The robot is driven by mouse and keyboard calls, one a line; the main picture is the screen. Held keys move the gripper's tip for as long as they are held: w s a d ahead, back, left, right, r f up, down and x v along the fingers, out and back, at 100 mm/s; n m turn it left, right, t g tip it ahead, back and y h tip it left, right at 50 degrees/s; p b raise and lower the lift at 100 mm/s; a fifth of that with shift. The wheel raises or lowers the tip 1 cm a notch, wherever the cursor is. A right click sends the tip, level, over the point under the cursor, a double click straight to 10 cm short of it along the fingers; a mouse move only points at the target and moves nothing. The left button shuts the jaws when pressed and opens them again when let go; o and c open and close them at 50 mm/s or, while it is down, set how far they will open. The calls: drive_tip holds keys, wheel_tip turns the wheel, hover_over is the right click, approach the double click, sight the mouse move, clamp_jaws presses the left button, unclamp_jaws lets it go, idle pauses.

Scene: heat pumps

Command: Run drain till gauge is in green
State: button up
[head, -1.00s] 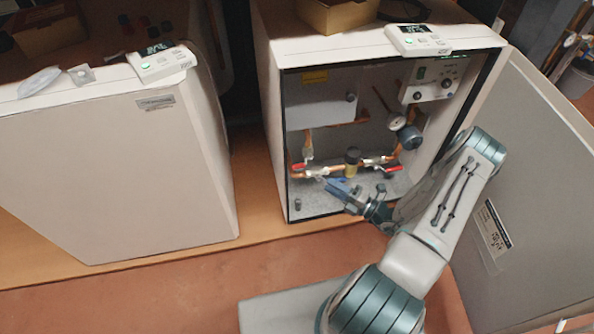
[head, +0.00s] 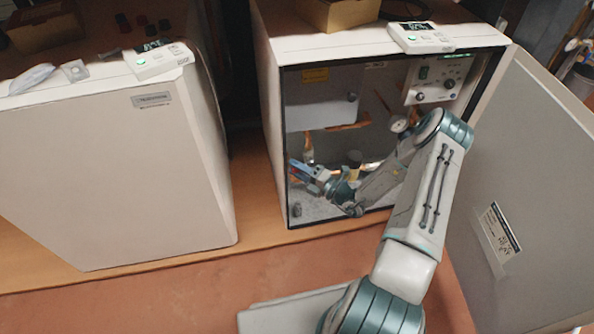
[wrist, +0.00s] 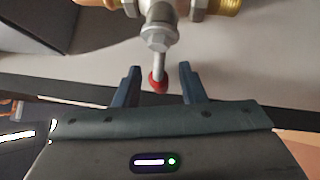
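The open heat pump cabinet (head: 262,75) stands at the right in the head view. The pressure gauge (head: 399,124) shows inside it, too small to read and partly beside my arm. My gripper (head: 300,168) is inside the cabinet at the lower left, over the piping. In the wrist view, my gripper (wrist: 158,85) is open, with a red-tipped valve lever (wrist: 158,80) between its two blue fingers. Gaps show on both sides of the lever. The lever hangs from a metal valve body (wrist: 159,38). My arm hides most of the pipes and the other valve in the head view.
The cabinet door (head: 535,180) is swung open at the right. A closed white cabinet (head: 120,185) stands at the left. Thermostats (head: 421,38) sit on both cabinet tops, and a control panel (head: 437,80) is inside the open one.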

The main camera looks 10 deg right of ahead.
drive_tip(key=shift+c, duration=0.4)
clamp_jaws()
drive_tip(key=shift+p, duration=0.45)
drive_tip(key=shift+n+g+p, duration=0.3)
drive_tip(key=shift+n+p, duration=0.05)
drive_tip(key=shift+n, duration=0.05)
drive_tip(key=n+g+h+p, duration=0.1)
drive_tip(key=p, duration=0.1)
drive_tip(key=shift+f+p, duration=0.35)
drive_tip(key=shift+d+f+n+g+h+p, duration=0.25)
drive_tip(key=shift+f+n+g+h+p, duration=0.25)
drive_tip(key=shift+n+h+p, duration=0.45)
drive_tip(key=shift+d+f+n+g+h+p, duration=0.35)
drive_tip(key=shift+f+n+h+p, duration=0.3)
drive_tip(key=shift+p, duration=0.5)
